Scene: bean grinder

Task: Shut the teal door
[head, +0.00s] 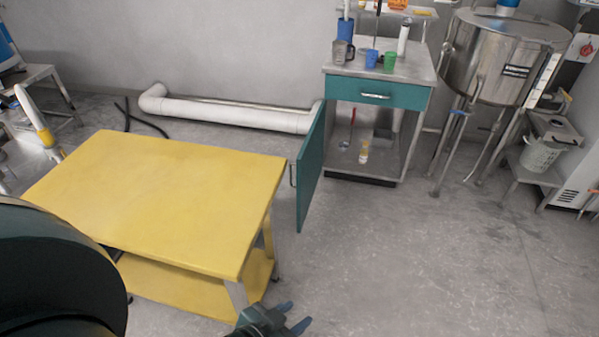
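The teal door (309,170) stands wide open on the left side of a metal cabinet (382,62). It swings out toward me, and its handle (292,174) is on the face turned left, toward the yellow table. The cabinet's lower compartment is open to view, with a bottle (364,150) and a red-handled tool inside. The teal drawer (376,95) above is shut. My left gripper (294,316) is at the bottom edge, well below the door and apart from it. Its two blue fingertips are spread with nothing visible between them. My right gripper is not in view.
A yellow two-level table (160,195) stands left of the door, its right corner close to the handle. A white pipe (230,113) lies along the wall. A steel tank (505,60) on legs stands right of the cabinet. The floor (430,260) in front of the cabinet is clear.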

